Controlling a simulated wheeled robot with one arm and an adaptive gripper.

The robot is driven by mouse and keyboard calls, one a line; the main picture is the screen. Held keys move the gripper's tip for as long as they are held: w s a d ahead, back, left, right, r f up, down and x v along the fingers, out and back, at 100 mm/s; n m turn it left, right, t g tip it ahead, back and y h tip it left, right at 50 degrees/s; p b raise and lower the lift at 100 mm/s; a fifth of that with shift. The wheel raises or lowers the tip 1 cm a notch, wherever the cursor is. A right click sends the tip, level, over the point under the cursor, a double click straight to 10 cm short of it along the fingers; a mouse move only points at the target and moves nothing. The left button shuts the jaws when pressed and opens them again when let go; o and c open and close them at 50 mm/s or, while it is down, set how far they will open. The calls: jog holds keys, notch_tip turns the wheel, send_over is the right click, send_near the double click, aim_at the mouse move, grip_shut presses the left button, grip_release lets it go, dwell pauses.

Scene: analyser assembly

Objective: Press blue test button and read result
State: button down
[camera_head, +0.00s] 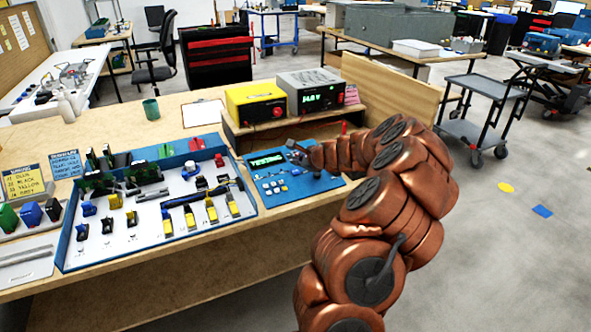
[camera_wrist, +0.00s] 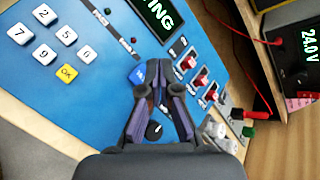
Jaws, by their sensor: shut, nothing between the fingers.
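The blue tester panel (camera_head: 310,190) lies on the wooden bench, and its blue face (camera_wrist: 85,85) fills much of the wrist view. Its lit display (camera_head: 266,160) reads "TESTING" in green; the wrist view shows only the end of that word on the display (camera_wrist: 158,14). A blue button (camera_wrist: 137,74) sits right beside my fingertips, partly covered by the left finger. My gripper (camera_wrist: 157,66) is shut and empty, its tips low over the panel. I cannot tell whether they touch the button.
White number keys and a yellow OK key (camera_wrist: 67,72) lie left of the fingers. Red switches (camera_wrist: 188,62) and a black knob (camera_wrist: 154,130) are close by. A power supply (camera_head: 311,92) reading about 24.0 V stands behind. A component tray (camera_head: 150,240) lies left.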

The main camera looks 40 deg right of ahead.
jog(key=r+p, duration=0.2)
jog(key=r, duration=0.1)
jog(key=shift+s+a+r, duration=0.15)
jog(key=shift+s+r, duration=0.1)
jog(key=shift+s, duration=0.1)
dwell(0.3)
